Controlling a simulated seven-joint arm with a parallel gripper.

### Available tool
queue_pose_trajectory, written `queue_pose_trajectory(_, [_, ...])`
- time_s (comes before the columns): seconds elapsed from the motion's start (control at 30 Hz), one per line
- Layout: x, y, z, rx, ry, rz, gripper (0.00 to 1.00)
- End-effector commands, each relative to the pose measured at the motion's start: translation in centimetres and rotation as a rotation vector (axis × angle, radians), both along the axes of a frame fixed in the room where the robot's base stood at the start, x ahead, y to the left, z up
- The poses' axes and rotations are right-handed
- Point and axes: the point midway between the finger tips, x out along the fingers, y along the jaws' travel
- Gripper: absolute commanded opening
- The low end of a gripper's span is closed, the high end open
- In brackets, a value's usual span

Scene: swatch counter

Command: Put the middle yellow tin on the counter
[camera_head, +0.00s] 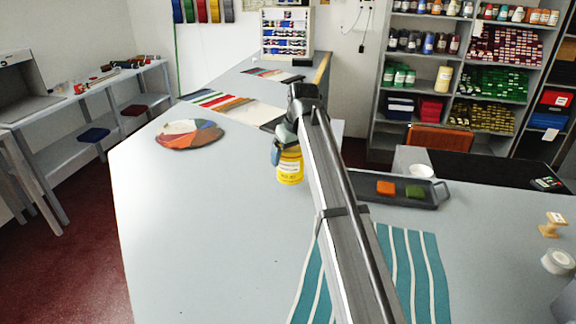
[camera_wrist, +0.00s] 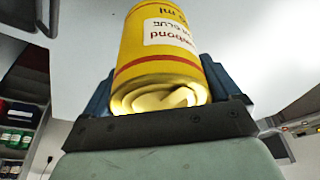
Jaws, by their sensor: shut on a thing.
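A yellow tin (camera_head: 289,168) with a white label and red bands is at my gripper (camera_head: 284,146), over the middle of the grey counter (camera_head: 205,225). In the wrist view the tin (camera_wrist: 165,45) sits between the two blue fingers of my gripper (camera_wrist: 160,88), which are shut on it. One end of the tin faces the wrist camera and shows a pale, rolled-looking inside. The arm hides part of the tin in the head view. I cannot tell whether its base touches the counter. No other yellow tin shows clearly on the counter.
A round colour fan (camera_head: 190,134) lies left of the tin. Colour strips (camera_head: 232,104) lie behind it. A dark tray (camera_head: 402,190) with orange and green blocks is right of my arm. A teal striped cloth (camera_head: 415,265) lies in front. The counter's front left is clear.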

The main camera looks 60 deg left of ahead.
Motion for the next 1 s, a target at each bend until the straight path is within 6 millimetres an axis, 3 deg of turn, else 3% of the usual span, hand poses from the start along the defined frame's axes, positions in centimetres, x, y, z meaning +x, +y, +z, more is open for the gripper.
queue_pose_trajectory(0.4, [0.0, 0.0, -3.7, 0.001, 0.0, 0.0, 0.35])
queue_pose_trajectory(0.83, [0.0, 0.0, -4.1, 0.001, 0.0, 0.001, 0.35])
queue_pose_trajectory(0.87, [0.0, 0.0, -4.2, 0.0, 0.0, 0.001, 0.92])
queue_pose_trajectory(1.0, [0.0, 0.0, -4.2, 0.0, 0.0, 0.001, 1.0])
